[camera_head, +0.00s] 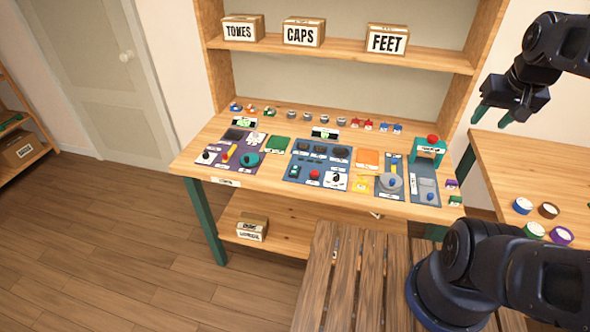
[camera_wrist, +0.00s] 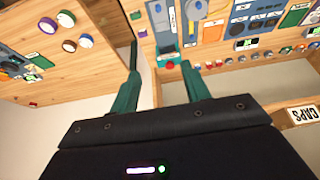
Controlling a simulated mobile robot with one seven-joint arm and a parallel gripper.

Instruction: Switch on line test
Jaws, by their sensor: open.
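My gripper (camera_head: 492,116) is open and empty, raised in the air at the right of the workbench (camera_head: 215,150). Its teal fingers also show spread apart in the wrist view (camera_wrist: 160,72). A teal stand (camera_head: 428,146) with a red knob (camera_head: 433,138) on top is at the bench's right end; it also shows in the wrist view (camera_wrist: 166,52), beyond the fingers and apart from them. Panels with switches, buttons and dials cover the bench, including a blue panel (camera_head: 313,171) and a purple panel (camera_head: 222,160). I cannot read which control is labelled line test.
A shelf above the bench holds boxes marked tones (camera_head: 242,28), caps (camera_head: 304,32) and feet (camera_head: 387,39). A side table (camera_head: 545,170) at right holds several round coloured pieces. A slatted wooden surface (camera_head: 345,275) stands in front. Air around my gripper looks clear.

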